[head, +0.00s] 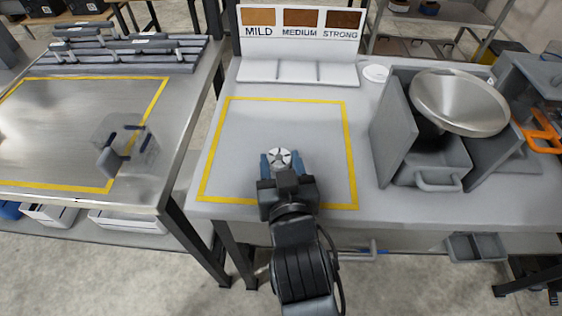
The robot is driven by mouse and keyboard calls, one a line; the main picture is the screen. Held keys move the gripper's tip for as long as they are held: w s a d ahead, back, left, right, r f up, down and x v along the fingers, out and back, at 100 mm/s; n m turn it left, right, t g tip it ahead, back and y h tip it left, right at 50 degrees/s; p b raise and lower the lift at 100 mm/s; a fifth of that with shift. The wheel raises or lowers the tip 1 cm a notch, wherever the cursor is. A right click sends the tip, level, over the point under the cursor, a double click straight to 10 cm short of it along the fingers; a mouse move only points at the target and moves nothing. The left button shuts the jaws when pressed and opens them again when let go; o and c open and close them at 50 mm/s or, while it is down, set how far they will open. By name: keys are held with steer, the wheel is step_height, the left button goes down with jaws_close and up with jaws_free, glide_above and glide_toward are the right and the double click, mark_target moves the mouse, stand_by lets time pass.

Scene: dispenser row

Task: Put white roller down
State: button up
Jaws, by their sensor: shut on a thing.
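My gripper (280,165) is over the front part of the white table, inside the yellow-taped rectangle (347,150). Its two blue fingers are shut on the white roller (279,157), a small round white piece with dark notches on its top face. The fingers cover its sides, and its lower part is hidden. I cannot tell whether the roller touches the table top.
A grinder-like machine with a metal funnel (460,102) stands at the right. A white tray (298,73) sits under the MILD, MEDIUM, STRONG sign (300,28). A clear container (128,142) is on the left table. The taped area behind my gripper is clear.

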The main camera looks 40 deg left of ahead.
steer(key=shift+f, duration=0.2)
steer(key=o, duration=1)
steer(key=shift+o, duration=0.2)
steer(key=shift+r, duration=0.1)
steer(key=shift+r, duration=0.2)
steer(key=shift+s+d, duration=0.25)
steer(key=b+v, duration=0.1)
steer(key=v, duration=1)
steer(key=shift+s+d, duration=0.1)
